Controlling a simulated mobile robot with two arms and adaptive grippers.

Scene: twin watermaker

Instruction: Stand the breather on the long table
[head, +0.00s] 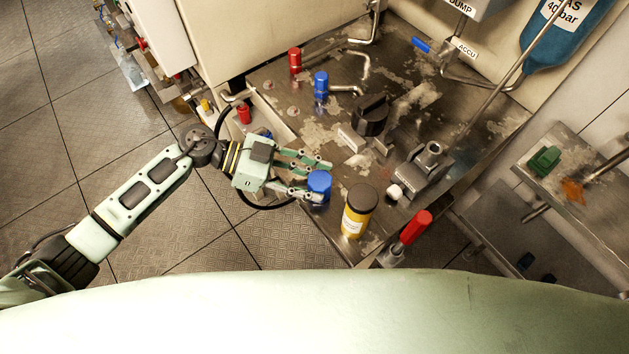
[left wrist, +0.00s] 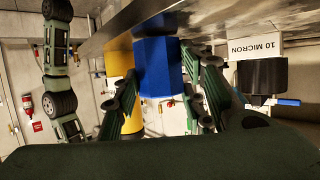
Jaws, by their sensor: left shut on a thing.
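My left gripper (head: 308,180) comes in from the left at the front left edge of the metal-topped table (head: 330,225). It is shut on a blue, faceted part (head: 319,187); no label shows which part is the breather. In the left wrist view the blue part (left wrist: 158,68) sits between the two fingers (left wrist: 158,105). The head view does not clearly show whether its foot touches the table. A yellow canister (head: 358,215) with a black top stands just to its right. My right gripper is not in view.
A black knob (head: 370,113), a grey fitting (head: 424,167), a small white knob (head: 394,192) and a red-handled part (head: 415,228) stand on or by the table. Blue (head: 321,85) and red (head: 295,60) valves stand behind. A side shelf (head: 575,165) is at right.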

